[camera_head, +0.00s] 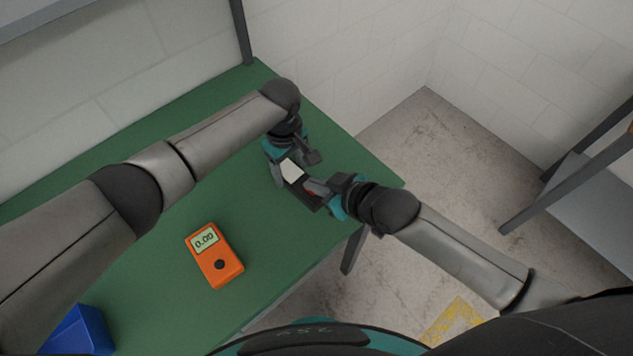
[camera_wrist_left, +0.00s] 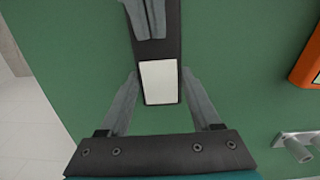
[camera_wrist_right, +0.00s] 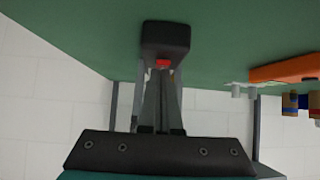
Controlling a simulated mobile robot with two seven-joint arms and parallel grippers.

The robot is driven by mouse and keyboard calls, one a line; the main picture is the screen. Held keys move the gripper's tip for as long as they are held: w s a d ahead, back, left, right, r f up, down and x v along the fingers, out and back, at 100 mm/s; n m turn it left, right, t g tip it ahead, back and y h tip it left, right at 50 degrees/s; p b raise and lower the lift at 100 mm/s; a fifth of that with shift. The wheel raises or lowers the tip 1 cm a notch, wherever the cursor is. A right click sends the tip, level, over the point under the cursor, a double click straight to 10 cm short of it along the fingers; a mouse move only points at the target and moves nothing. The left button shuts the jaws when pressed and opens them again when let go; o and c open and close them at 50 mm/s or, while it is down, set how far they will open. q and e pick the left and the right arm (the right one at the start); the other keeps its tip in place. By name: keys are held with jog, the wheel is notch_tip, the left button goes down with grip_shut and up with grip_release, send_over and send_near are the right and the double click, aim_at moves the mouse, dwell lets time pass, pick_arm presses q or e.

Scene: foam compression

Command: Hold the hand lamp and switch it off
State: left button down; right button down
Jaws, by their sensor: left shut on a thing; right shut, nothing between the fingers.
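The hand lamp (camera_head: 304,197) is a dark, flat body with a white panel; it is at the far right part of the green table. My left gripper (camera_head: 293,169) is shut on it, with fingers on both sides of the white panel (camera_wrist_left: 159,82). A red switch (camera_wrist_right: 162,64) shows on the lamp's end in the right wrist view. My right gripper (camera_wrist_right: 162,78) is shut and empty, its fingertips right at the red switch; I cannot tell if they touch it. In the head view my right gripper (camera_head: 314,187) partly hides the lamp's near end.
An orange meter (camera_head: 214,255) reading 0.00 lies on the green table (camera_head: 180,235). A blue bin (camera_head: 80,332) stands at the lower left. A shelf (camera_head: 585,190) is at the right, across open floor. The table's right edge is close to the lamp.

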jog(key=shift+w+a+r, duration=0.3)
jog(key=shift+w+a, duration=0.15)
jog(key=shift+w, duration=0.1)
jog(key=v, duration=1.2)
jog(key=shift+d, duration=0.1)
pick_arm(q)
grip_release()
dwell(0.3)
